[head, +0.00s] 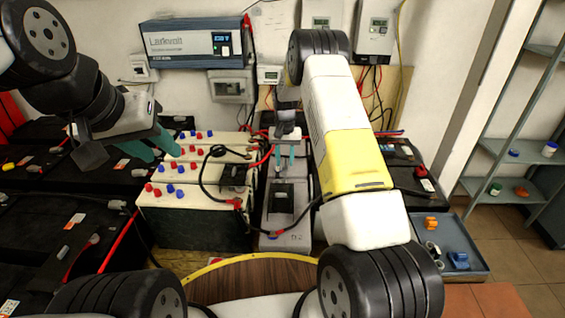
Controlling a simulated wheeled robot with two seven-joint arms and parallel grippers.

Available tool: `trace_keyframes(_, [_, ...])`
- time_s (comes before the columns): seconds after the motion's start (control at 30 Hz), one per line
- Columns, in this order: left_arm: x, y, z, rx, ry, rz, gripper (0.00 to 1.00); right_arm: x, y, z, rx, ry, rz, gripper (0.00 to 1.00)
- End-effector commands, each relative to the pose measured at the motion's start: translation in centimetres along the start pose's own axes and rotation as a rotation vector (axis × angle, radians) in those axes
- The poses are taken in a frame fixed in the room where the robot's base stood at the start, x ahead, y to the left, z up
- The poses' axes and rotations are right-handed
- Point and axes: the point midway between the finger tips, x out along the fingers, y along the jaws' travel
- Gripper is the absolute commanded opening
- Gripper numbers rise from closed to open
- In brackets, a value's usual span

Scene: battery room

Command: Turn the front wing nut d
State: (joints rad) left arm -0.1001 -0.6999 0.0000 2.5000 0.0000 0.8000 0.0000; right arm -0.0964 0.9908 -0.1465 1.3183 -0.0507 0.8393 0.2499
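The front wing nut cannot be made out at this size; the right gripper and arm cover part of the area around the grey battery. The narrow grey battery (291,240) stands in the middle, with a black clamp-like block (281,200) on top. My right gripper (284,160) points down over the far part of this battery. Its two teal fingers stand a little apart, and I see nothing clear between them. My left gripper (152,147) hangs over the left end of the cream batteries, its teal fingers apart and empty.
Cream batteries (190,205) with red and blue caps stand left of the grey one. Black and red cables cross between them. A blue-grey tray (465,262) lies at right. A charger (192,42) hangs on the wall. Dark batteries (50,240) fill the left.

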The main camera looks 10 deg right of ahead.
Motion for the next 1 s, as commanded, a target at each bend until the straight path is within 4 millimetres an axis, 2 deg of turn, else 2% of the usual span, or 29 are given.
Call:
trace_keyframes(0.3, [0.0, 0.0, 0.0, 0.000, 0.000, 0.000, 0.36, 4.7, 0.0, 0.1, 0.000, -0.004, 0.001, 0.33])
trace_keyframes(0.5, [0.0, 0.0, 0.0, 0.000, 0.000, 0.000, 0.36, 7.0, 0.0, 0.1, -0.001, -0.002, 0.000, 0.33])
trace_keyframes(0.87, [0.0, 0.0, 0.0, 0.000, 0.000, 0.000, 0.36, 7.7, 0.0, 0.1, -0.001, -0.001, 0.000, 0.33])
trace_keyframes(1.0, [0.0, 0.0, 0.0, 0.000, 0.000, 0.000, 0.36, 7.6, 0.0, 0.1, 0.000, -0.001, 0.000, 0.07])
